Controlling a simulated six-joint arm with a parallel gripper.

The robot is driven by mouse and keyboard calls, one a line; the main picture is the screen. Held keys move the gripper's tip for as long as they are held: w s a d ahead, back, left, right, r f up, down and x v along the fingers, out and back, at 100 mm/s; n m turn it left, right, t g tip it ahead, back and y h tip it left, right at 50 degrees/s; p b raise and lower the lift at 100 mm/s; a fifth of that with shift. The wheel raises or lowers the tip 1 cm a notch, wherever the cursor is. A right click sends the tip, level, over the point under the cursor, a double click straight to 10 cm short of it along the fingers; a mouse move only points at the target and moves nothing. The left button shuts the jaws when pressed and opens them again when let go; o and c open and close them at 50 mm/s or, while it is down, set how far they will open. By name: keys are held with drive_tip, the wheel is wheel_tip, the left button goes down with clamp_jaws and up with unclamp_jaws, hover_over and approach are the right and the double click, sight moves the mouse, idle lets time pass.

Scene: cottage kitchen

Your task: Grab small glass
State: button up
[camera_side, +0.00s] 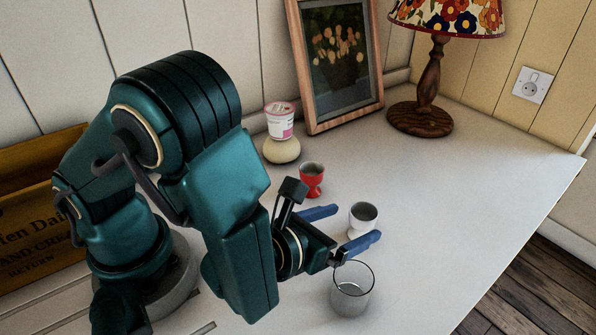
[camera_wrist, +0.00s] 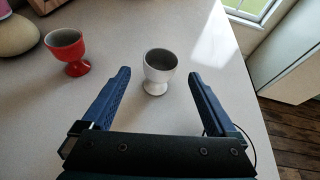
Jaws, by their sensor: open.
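A small clear glass (camera_side: 352,290) stands upright on the white table in the side view, just in front of my gripper's nearer finger. In the wrist view the white egg cup (camera_wrist: 159,70) stands upright just beyond and between the fingertips of my gripper (camera_wrist: 160,78). I cannot tell whether the nearer finger touches the glass.
A red egg cup (camera_side: 312,180) stands left of the white one; it also shows in the wrist view (camera_wrist: 68,50). Behind are a pink-and-white tub (camera_side: 280,121) on a round cream object (camera_side: 281,150), a framed picture (camera_side: 340,60) and a lamp (camera_side: 430,80). The table's right side is clear.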

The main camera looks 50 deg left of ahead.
idle(0.4)
drive_tip(key=shift+o, duration=0.6)
